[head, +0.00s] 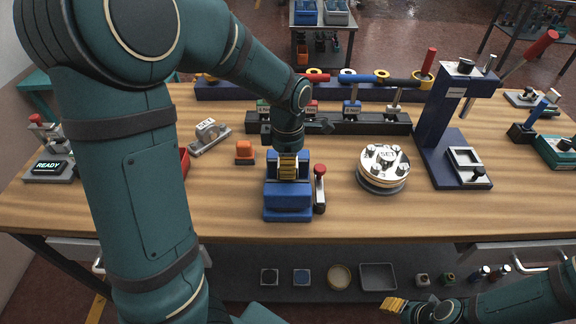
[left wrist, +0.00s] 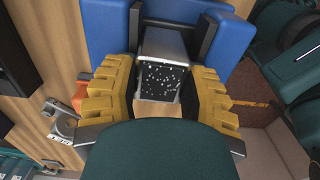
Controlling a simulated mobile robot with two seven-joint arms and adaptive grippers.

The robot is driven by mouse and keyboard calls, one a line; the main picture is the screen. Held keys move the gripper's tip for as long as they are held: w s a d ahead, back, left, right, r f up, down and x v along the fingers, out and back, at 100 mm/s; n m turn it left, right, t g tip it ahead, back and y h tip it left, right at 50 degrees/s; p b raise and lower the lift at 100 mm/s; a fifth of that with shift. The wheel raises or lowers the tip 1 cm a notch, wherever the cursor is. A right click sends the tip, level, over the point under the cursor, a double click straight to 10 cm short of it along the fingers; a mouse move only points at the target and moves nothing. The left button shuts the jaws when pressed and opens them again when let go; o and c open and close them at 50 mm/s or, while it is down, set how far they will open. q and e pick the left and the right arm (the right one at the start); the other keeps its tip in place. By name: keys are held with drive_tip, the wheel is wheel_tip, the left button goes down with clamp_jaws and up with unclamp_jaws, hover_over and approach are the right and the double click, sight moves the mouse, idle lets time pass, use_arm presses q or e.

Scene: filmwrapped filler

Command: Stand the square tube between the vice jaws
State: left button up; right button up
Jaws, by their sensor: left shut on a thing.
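The blue vice (head: 288,203) stands near the front middle of the table, with a red-knobbed handle on its right. My left gripper (head: 288,165) points down over its jaws. In the left wrist view, the square tube (left wrist: 165,42) has a silver side and a dark speckled end. The yellow fingers of my left gripper (left wrist: 162,95) are shut on it from both sides. The blue vice jaws show beyond it; whether the tube touches them or the vice floor is hidden. In the head view the tube is hidden by the gripper. My right gripper (head: 395,305) is low at the front right, its opening unclear.
An orange block (head: 244,152) and a grey fixture (head: 209,137) stand left of the vice. A round silver fixture (head: 382,167) stands to the right, with a blue press (head: 440,135) beyond it. A dark rack (head: 370,128) runs behind. The front table strip is clear.

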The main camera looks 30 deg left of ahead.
use_arm(q)
drive_tip(key=shift+s+f, duration=0.1)
drive_tip(key=shift+f, duration=0.35)
drive_tip(key=o, duration=1.1)
drive_tip(key=shift+d, duration=0.1)
drive_tip(key=shift+o, duration=0.7)
drive_tip(key=shift+f, duration=0.1)
wheel_tip(320, 180, up, 13)
drive_tip(key=p, duration=0.3)
drive_tip(key=shift+f, duration=0.1)
